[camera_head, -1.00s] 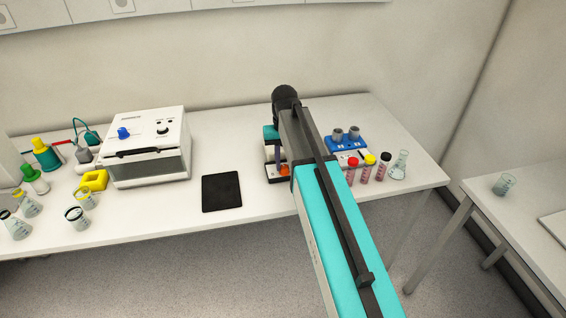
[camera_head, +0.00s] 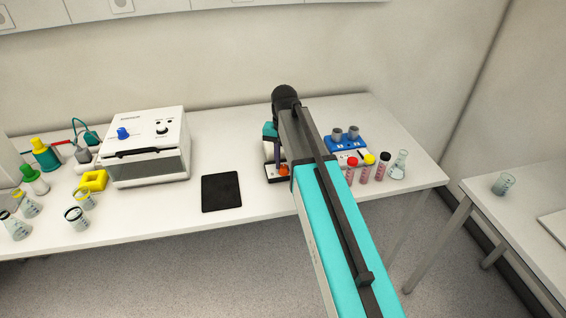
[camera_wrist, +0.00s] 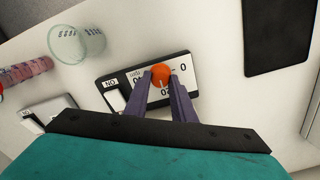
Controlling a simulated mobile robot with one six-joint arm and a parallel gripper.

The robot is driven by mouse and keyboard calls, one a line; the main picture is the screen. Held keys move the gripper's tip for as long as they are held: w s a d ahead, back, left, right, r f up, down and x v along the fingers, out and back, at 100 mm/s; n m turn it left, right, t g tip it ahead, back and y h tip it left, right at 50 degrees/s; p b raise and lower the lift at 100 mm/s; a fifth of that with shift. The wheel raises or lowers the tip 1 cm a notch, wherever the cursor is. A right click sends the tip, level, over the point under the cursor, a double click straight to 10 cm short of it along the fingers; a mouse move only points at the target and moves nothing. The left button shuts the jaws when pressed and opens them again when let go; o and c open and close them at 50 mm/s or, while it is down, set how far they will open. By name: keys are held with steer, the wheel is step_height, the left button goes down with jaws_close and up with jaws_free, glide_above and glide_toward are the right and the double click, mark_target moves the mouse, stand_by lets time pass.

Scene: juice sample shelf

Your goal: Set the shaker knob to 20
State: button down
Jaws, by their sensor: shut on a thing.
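The orange shaker knob (camera_wrist: 160,72) sits on the white dial plate of a small black shaker unit (camera_wrist: 108,82) in the wrist view. My gripper (camera_wrist: 160,80) has its two purple fingers shut on the knob from both sides. The dial shows a 0 to the right of the knob and partly hidden digits below it; I cannot read the pointer's setting. A white switch marked ON is at the plate's left. In the head view the orange knob (camera_head: 284,169) shows small beside my arm, and my gripper (camera_head: 275,158) is mostly hidden by the arm.
A white box with a blue knob (camera_head: 148,170) stands to the left, and a black pad (camera_head: 221,192) lies between. Right of my arm are a blue block (camera_head: 345,143), red-filled tubes (camera_head: 365,174) and a flask (camera_head: 399,165). A glass beaker (camera_wrist: 77,43) shows near the unit.

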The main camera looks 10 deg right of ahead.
mark_target(284, 166)
steer(key=c, duration=1.5)
jaws_free()
steer(key=shift+r, duration=0.15)
steer(key=shift+r+p, duration=4.35)
steer(key=shift+r, duration=2.4)
